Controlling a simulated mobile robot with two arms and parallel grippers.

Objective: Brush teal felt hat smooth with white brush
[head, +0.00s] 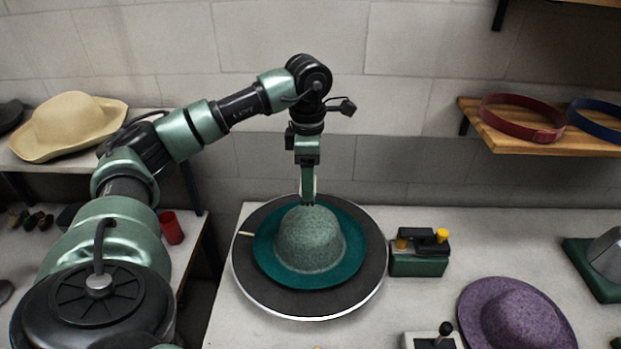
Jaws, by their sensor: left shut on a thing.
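The teal felt hat (310,240) sits upright in the middle of a round dark turntable (255,285) with a pale rim. Its crown looks rough and speckled; its brim is smoother. My left gripper (308,198) points straight down at the far side of the crown. It is shut on a thin thing, a sliver of white (315,186) showing beside the fingers, likely the white brush. The gripper's fingers hide most of it. I cannot tell whether it touches the felt. My right gripper is not in view.
A green box with yellow knobs (418,262) stands right of the turntable. A purple hat (515,318) lies at the front right. A cream hat (68,125) is on the left shelf, a red cup (171,228) below it. Belts lie on the right shelf (540,130).

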